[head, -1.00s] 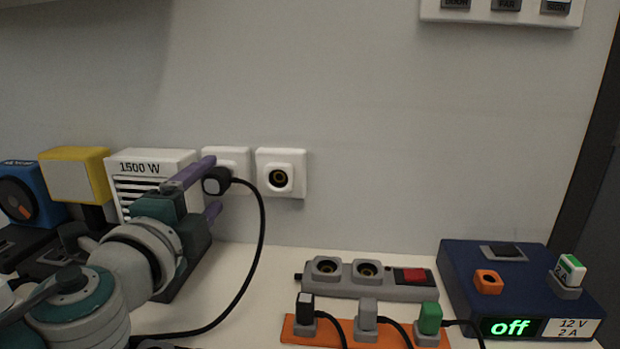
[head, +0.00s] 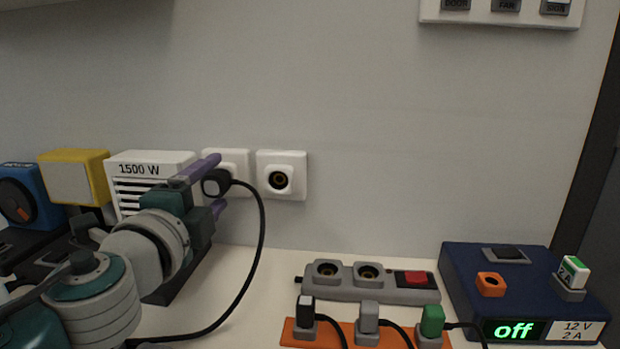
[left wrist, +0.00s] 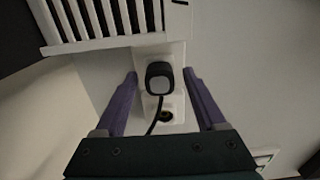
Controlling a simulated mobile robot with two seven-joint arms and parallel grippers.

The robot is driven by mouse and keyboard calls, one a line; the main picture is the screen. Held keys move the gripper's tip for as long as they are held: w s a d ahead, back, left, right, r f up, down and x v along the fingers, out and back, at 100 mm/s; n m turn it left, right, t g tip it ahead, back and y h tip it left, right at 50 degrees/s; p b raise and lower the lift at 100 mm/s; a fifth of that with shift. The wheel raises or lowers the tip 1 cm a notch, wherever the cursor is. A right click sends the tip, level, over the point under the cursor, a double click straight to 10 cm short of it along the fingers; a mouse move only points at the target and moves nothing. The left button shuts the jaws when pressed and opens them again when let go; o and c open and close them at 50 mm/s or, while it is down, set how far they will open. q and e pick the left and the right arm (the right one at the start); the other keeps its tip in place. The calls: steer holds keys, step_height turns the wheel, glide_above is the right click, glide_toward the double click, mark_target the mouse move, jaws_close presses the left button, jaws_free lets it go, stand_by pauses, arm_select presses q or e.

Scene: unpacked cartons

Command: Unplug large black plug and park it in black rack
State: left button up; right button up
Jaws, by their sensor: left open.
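The large black plug (head: 216,183) sits in the left white wall socket (head: 236,158), its black cable hanging down to the table. It also shows in the left wrist view (left wrist: 160,78). My left gripper (head: 217,182) is open, with its purple fingers on either side of the plug. In the left wrist view both fingers (left wrist: 160,76) stand apart from the plug, with a gap on each side. Dark low shapes stand at the lower left, partly behind my arm; I cannot tell which is the black rack. My right gripper is not in view.
A white 1500 W heater (head: 150,180) stands close left of the gripper. The right wall socket (head: 281,175) is empty. A grey power strip (head: 340,290), an orange strip (head: 350,338) with small plugs and a blue supply box (head: 470,275) occupy the right.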

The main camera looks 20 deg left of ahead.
mark_target(212, 188)
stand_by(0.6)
arm_select(q)
jaws_close()
stand_by(0.6)
stand_by(0.4)
steer(key=shift+s, duration=0.2)
steer(key=shift+s+d, duration=0.2)
steer(key=shift+s, duration=0.25)
steer(key=shift+v, duration=2.3)
steer(key=shift+s, duration=0.1)
